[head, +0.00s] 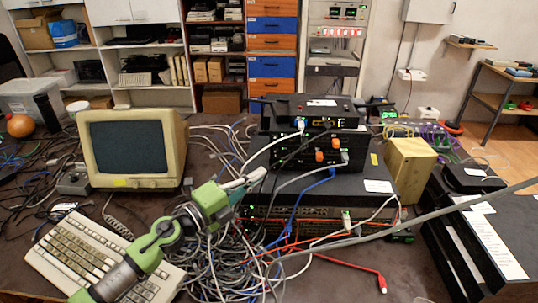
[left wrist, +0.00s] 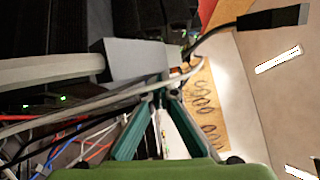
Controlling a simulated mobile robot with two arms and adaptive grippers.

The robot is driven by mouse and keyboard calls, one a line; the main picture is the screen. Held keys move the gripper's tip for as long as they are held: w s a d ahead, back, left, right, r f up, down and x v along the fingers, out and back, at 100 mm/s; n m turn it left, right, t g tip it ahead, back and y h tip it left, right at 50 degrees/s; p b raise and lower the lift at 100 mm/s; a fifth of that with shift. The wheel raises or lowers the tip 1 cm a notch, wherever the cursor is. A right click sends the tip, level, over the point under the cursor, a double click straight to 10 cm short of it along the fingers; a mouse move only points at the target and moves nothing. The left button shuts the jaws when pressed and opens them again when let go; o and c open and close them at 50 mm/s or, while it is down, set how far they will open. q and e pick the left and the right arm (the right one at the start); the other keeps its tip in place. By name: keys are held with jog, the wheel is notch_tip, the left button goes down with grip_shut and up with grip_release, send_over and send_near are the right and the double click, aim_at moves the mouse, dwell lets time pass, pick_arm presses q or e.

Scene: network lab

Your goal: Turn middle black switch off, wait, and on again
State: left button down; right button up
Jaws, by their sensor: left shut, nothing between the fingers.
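A stack of black network devices stands at the centre of the table in the head view. The top black switch (head: 286,106) has a white label on top. The middle black switch (head: 285,146) sits below it, with orange plugs and cables at its front. A wider black unit (head: 330,188) lies beneath. My left gripper (head: 254,181) is in front of the stack's left side, among white and grey cables. Its green fingers (left wrist: 160,92) meet at the tips in the left wrist view, shut and empty. I cannot tell whether they touch a device. The switch's power button is not discernible.
A tangle of cables (head: 225,255) covers the table before the stack. An old monitor (head: 130,145) and keyboard (head: 85,258) stand to the left. A wooden box (head: 408,170) and black equipment (head: 480,240) stand to the right.

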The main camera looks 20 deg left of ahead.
aim_at(275, 153)
pick_arm(q)
jog(key=x, duration=0.3)
jog(key=shift+w+d+r+p, duration=0.2)
jog(key=shift+w+p, duration=0.1)
jog(key=shift+w, duration=0.05)
jog(key=shift+w+a+f+b, duration=0.15)
jog(key=shift+w+b, duration=0.2)
jog(key=shift+w, duration=0.2)
jog(key=shift+w+a+r+b, duration=0.1)
jog(key=shift+w+b, duration=0.2)
jog(key=shift+w, duration=0.3)
jog(key=shift+w+a+b, duration=0.25)
jog(key=shift+w+b, duration=0.05)
jog(key=shift+w, duration=0.5)
